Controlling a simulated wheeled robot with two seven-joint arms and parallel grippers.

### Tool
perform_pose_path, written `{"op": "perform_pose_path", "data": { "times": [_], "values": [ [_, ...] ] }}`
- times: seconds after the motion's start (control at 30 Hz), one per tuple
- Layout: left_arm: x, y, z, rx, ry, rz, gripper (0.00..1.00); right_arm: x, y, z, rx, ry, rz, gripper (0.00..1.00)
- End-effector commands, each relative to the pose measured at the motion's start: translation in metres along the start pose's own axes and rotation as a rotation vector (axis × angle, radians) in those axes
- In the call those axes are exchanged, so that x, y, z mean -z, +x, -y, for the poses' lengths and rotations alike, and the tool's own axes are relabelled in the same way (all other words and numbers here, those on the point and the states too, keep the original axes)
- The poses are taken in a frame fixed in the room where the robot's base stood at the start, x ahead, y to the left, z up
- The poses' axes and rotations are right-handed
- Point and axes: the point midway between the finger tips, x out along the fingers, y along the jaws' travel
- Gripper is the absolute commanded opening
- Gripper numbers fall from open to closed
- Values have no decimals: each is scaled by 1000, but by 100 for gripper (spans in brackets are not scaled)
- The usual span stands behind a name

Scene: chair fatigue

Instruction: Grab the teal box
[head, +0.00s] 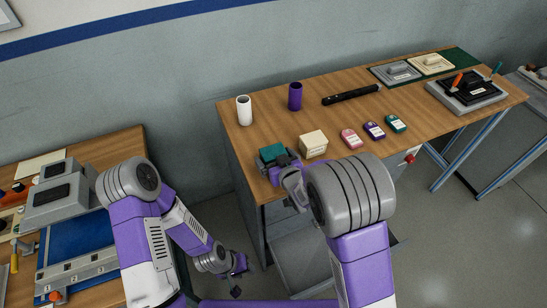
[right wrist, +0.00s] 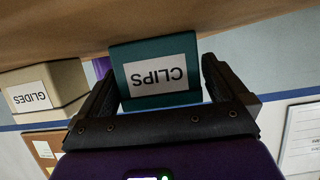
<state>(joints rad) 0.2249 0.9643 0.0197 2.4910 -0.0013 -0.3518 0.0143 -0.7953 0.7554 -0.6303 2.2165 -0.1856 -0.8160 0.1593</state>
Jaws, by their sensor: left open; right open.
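The teal box (head: 272,153) sits on the wooden table near its front left edge. In the right wrist view the teal box (right wrist: 155,72) carries a white label reading CLIPS, shown upside down. My right gripper (head: 277,163) is at the box; in the wrist view its open fingers (right wrist: 160,92) stand one on each side of it, with small gaps visible. My left gripper (head: 237,279) hangs low, near the floor and left of the table, far from the box; it holds nothing that I can see.
A cream box (head: 313,144), labelled GLIDES in the wrist view (right wrist: 42,92), stands close beside the teal box. A white cylinder (head: 244,110) and a purple cylinder (head: 295,96) stand behind. Small pink (head: 350,139), purple and teal items lie to the right.

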Motion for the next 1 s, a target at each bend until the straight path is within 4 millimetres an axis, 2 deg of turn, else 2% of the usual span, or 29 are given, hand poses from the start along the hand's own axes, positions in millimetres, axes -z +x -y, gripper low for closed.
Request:
{"op": "perform_pose_path", "data": {
  "times": [0.13, 0.37, 0.7, 1.0],
  "values": [
    [0, 2, 1, 0, 0, 0, 43, -1, 13, 0, -1, 0, 2, 100],
    [0, 1, 0, 0, 0, 0, 43, -1, 14, -1, -1, 2, 2, 100],
    [0, 1, 0, 0, 0, 0, 43, -1, 14, -1, -1, 1, 1, 49],
    [0, 0, 0, 0, 0, 0, 43, 6, 12, 0, -1, 2, -2, 49]
  ]
}}
